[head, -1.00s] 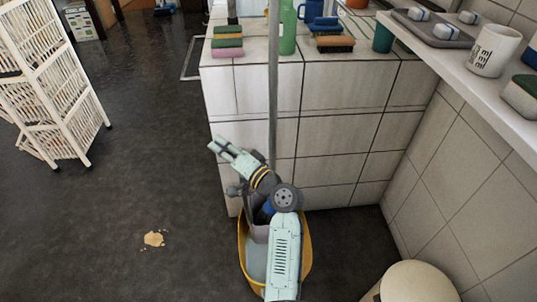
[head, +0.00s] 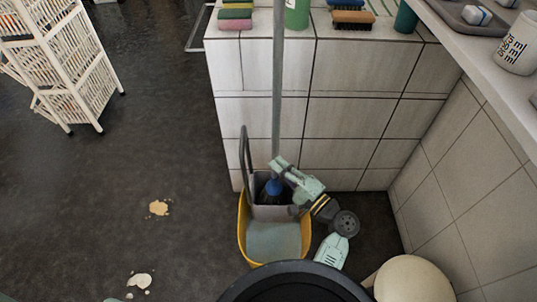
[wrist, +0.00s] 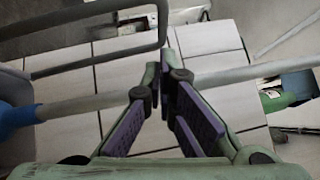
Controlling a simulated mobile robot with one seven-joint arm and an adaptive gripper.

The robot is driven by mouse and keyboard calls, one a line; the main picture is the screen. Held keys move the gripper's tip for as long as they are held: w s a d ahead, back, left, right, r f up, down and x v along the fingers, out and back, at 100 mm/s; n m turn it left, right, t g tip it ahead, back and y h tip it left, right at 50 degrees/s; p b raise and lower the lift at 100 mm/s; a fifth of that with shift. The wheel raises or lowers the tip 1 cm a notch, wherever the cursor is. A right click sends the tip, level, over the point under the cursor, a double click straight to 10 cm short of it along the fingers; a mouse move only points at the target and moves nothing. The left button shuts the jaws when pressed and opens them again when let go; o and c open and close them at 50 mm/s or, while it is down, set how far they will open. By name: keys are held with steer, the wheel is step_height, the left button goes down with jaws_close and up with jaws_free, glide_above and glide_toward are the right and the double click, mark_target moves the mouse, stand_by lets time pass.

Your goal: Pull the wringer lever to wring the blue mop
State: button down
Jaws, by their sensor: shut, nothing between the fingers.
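The yellow bucket (head: 243,236) stands on the dark floor by the tiled block, with a grey wringer (head: 268,211) at its back. The blue mop (head: 273,188) sits in the wringer, its grey pole upright; its blue part (wrist: 18,117) also shows in the wrist view. The wringer lever (head: 243,150) rises at the bucket's left; a dark bar loop (wrist: 110,50), apparently this lever, shows in the wrist view. My gripper (head: 275,162) is shut and empty beside the mop pole, right of the lever and apart from it. In the wrist view its tips (wrist: 166,60) overlap the pole.
The tiled block (head: 330,135) stands close behind the bucket, and a tiled wall (head: 435,200) is at the right. A round cream lid (head: 412,280) is at lower right. A dark round object (head: 295,285) is at the bottom edge. Open floor with spills (head: 158,208) lies left.

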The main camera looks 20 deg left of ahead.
steer(key=x, duration=0.9)
steer(key=shift+p, duration=0.35)
steer(key=shift+a, duration=0.15)
steer(key=shift+n+g+h, duration=0.5)
steer(key=shift+n+h, duration=0.1)
steer(key=shift+n, duration=0.3)
steer(key=a, duration=0.1)
steer(key=s+a+p, duration=0.1)
steer(key=a, duration=0.1)
steer(key=a+p, duration=0.1)
steer(key=shift+s+a+r, duration=0.15)
steer(key=shift+a+r, duration=0.1)
steer(key=shift+a, duration=0.1)
steer(key=shift+s+a+f, duration=0.1)
steer(key=shift+a+f, duration=0.1)
steer(key=shift+a, duration=0.1)
steer(key=shift+s, duration=0.1)
